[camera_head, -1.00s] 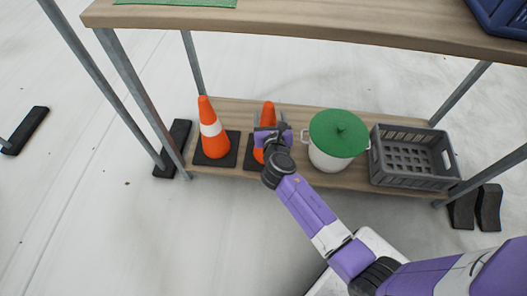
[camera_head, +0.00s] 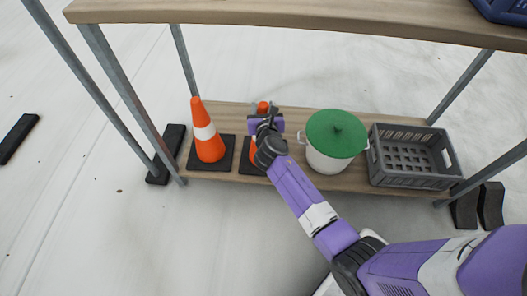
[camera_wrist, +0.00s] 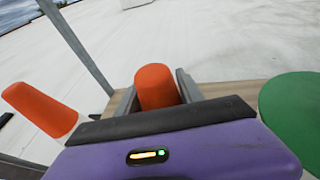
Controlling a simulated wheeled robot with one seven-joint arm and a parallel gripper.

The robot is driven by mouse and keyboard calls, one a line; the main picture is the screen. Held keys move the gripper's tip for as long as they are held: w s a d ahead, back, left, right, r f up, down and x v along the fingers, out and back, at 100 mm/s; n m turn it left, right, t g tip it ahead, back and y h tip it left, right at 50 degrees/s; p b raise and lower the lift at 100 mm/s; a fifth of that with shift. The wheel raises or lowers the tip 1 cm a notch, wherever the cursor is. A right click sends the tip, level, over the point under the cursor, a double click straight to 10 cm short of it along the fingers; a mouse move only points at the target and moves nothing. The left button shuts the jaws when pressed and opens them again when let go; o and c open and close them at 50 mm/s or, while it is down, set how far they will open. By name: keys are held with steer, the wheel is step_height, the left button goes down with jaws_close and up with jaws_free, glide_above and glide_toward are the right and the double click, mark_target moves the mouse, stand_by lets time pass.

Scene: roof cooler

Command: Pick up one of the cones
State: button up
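Two orange cones with white bands and black square bases stand upright on the lower shelf. The left cone (camera_head: 208,140) is in full view and also shows in the wrist view (camera_wrist: 42,108). The second cone (camera_head: 263,106) is mostly hidden behind my gripper (camera_head: 265,114) and forearm. In the wrist view, the orange top of this cone (camera_wrist: 157,86) sits between the two grey fingers of my gripper (camera_wrist: 158,94). The fingers are apart, one on each side of the cone. Firm contact with it is not visible.
A white pot (camera_head: 325,160) with a green lid stands just right of the second cone. A grey crate (camera_head: 405,177) is at the right end of the lower shelf. The wooden upper shelf (camera_head: 300,22) and metal posts (camera_head: 120,100) frame the space.

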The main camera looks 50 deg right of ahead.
jaws_close()
steer(key=shift+r, duration=0.25)
